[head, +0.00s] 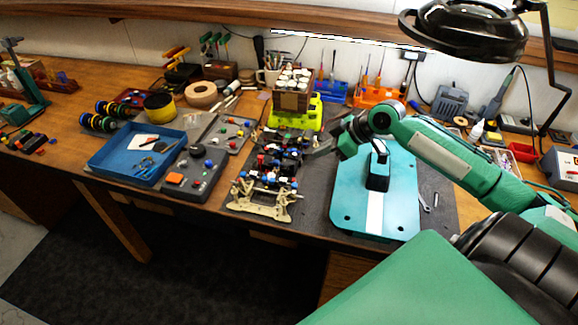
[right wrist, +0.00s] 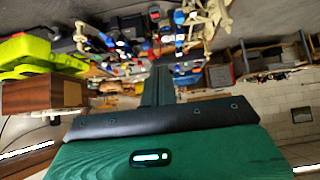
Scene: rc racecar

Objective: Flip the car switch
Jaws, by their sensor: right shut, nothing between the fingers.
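The RC car chassis (head: 262,182) lies on the dark mat in the middle of the bench, with a beige suspension end nearest me and red, blue and black parts on top. It also shows upside down at the top of the right wrist view (right wrist: 205,22). My right gripper (head: 310,154) is at the chassis's right side, its fingers pointing left towards the parts. In the right wrist view the fingers (right wrist: 158,72) are together and empty. I cannot tell whether they touch the car. The switch is too small to make out. My left gripper is not in view.
A teal plate with a white stripe (head: 345,205) lies right of the chassis, under my right arm. A lime-green holder (head: 317,115) is behind. Tools line the back.

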